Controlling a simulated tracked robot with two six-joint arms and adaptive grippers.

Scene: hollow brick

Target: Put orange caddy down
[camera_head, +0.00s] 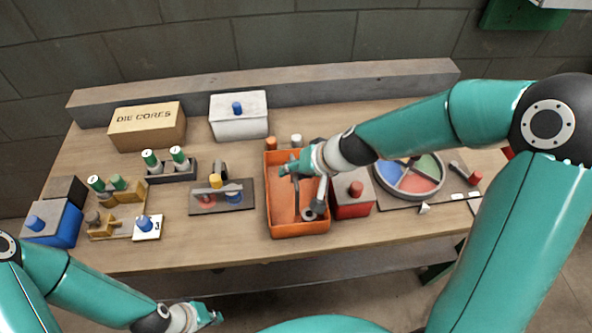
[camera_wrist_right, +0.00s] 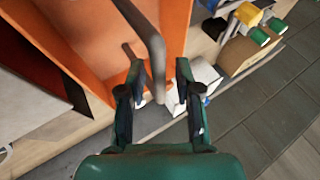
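The orange caddy (camera_head: 283,228) is at the middle of the table near its front edge and appears upright on the tabletop. Its orange wall (camera_wrist_right: 95,55) and grey handle bar (camera_wrist_right: 155,55) fill the upper left of the right wrist view. My right gripper (camera_head: 290,171) is over the caddy. In the right wrist view its fingers (camera_wrist_right: 160,98) stand apart on either side of the handle bar, with gaps showing. My left gripper (camera_head: 210,316) is low in front of the table, away from the caddy; its finger opening is too small to tell.
A red box (camera_head: 352,206) stands close to the caddy's right, with a round coloured tray (camera_head: 412,180) beyond it. A dark board with knobbed pieces (camera_head: 208,204) lies to the left. A white box (camera_head: 240,122) and a DIE CORES box (camera_head: 145,132) stand behind.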

